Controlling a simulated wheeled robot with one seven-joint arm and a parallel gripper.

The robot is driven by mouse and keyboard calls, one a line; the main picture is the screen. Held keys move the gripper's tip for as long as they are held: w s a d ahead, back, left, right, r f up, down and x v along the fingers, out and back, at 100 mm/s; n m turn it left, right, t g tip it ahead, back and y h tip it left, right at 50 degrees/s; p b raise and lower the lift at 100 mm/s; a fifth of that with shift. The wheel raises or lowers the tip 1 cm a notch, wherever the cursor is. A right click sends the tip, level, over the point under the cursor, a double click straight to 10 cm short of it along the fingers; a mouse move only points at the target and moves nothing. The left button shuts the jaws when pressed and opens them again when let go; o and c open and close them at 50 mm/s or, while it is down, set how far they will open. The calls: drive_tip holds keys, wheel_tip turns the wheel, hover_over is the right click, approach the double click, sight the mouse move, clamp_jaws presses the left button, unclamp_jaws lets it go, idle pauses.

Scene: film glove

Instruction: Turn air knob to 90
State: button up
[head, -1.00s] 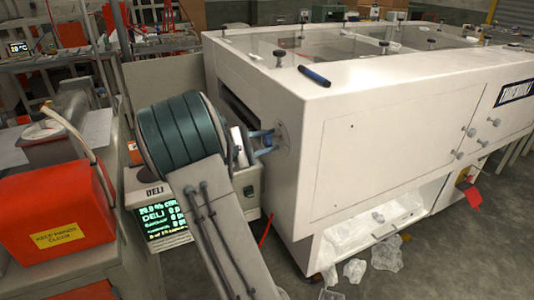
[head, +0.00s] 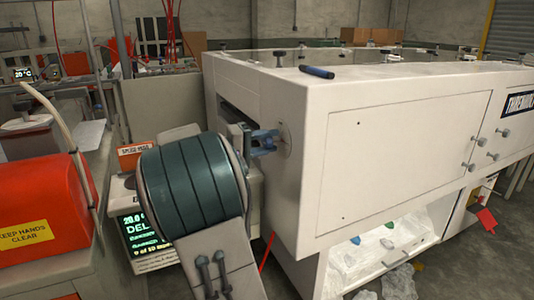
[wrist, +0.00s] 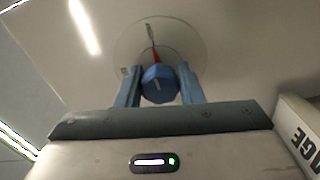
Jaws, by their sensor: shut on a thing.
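A red pointer mark shows just above the knob in the wrist view. My gripper (wrist: 160,90) has its blue fingers on both sides of the knob and is shut on it. In the head view my gripper (head: 268,141) reaches the dial plate (head: 285,138) on the machine's left end face. The knob is hidden there by the fingers. The dial's numbers are too small to read.
The white machine (head: 400,140) fills the right side, with a dark blue cylinder (head: 317,72) on top. A scale with a green-text display (head: 143,230) stands behind my arm. A red box (head: 40,210) is at left. Clear bags lie on the floor.

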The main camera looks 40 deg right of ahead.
drive_tip(key=shift+m+b, duration=0.4)
drive_tip(key=o, duration=1)
drive_tip(key=shift+c, duration=0.2)
drive_tip(key=p+v, duration=0.1)
drive_tip(key=v, duration=1.3)
drive_tip(key=shift+p, duration=0.35)
drive_tip(key=shift+d, duration=0.1)
